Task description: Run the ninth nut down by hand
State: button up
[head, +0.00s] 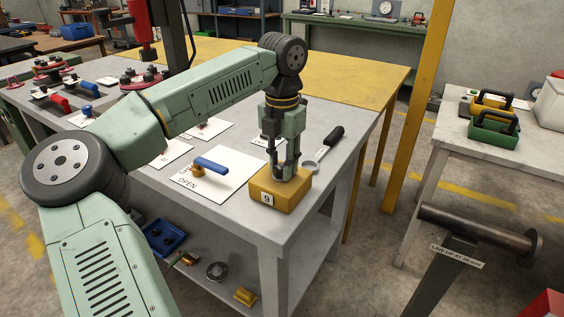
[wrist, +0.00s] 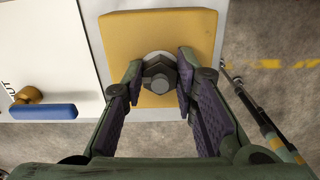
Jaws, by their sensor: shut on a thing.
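The ninth nut (wrist: 158,77) is a grey hex nut with a washer-like base on the yellow block (wrist: 203,30). In the head view the yellow block (head: 277,201) carries a "9" label and stands at the near corner of the grey table. My gripper (wrist: 157,78) comes straight down over the block, its two purple-padded fingers on either side of the nut and shut on it. In the head view my gripper (head: 284,174) hides most of the nut. How far the nut is down its thread cannot be told.
The table edge (head: 332,190) is close on the right. A yellow post (head: 413,110) stands beyond.

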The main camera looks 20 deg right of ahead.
grip_shut()
jog(key=shift+r+m+p, duration=0.1)
jog(key=shift+m+p, duration=0.25)
jog(key=shift+m, duration=1.85)
jog(key=o, duration=0.6)
grip_release()
notch_tip(320, 180, up, 12)
jog(key=shift+f, duration=0.1)
